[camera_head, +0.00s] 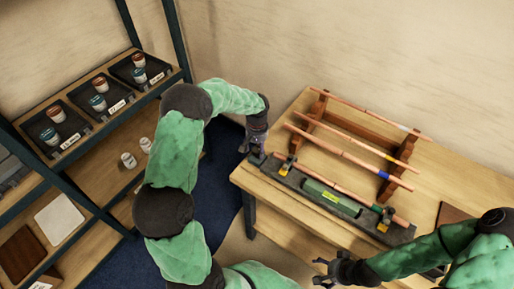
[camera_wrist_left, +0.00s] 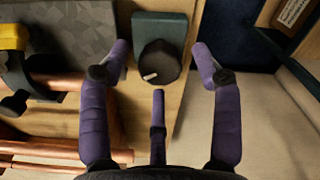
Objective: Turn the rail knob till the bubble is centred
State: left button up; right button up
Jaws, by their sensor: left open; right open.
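The rail knob (camera_wrist_left: 159,62) is a dark round knob with a pale pointer mark, on a dark teal block (camera_wrist_left: 160,27) in the left wrist view. My left gripper (camera_head: 256,152) is open at the left end of the dark rail (camera_head: 313,187). Its purple fingers stand on both sides of the knob, apart from it, with a third finger below. In the head view the gripper hides the knob. A green level (camera_head: 333,199) with a yellowish vial lies along the rail; its bubble is too small to make out. My right gripper (camera_head: 333,272) is open and empty near the table's front.
A copper pipe (camera_head: 347,191) lies along the rail in clamps. Behind it, a wooden rack (camera_head: 402,153) holds several copper pipes with coloured bands. A shelf unit (camera_head: 107,114) with jars in trays stands at left. The table's front left is clear.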

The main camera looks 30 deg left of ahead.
aim_at(257, 149)
pick_arm(q)
notch_tip(257, 149, up, 12)
jog(key=shift+f, duration=0.15)
dwell(0.3)
dwell(0.4)
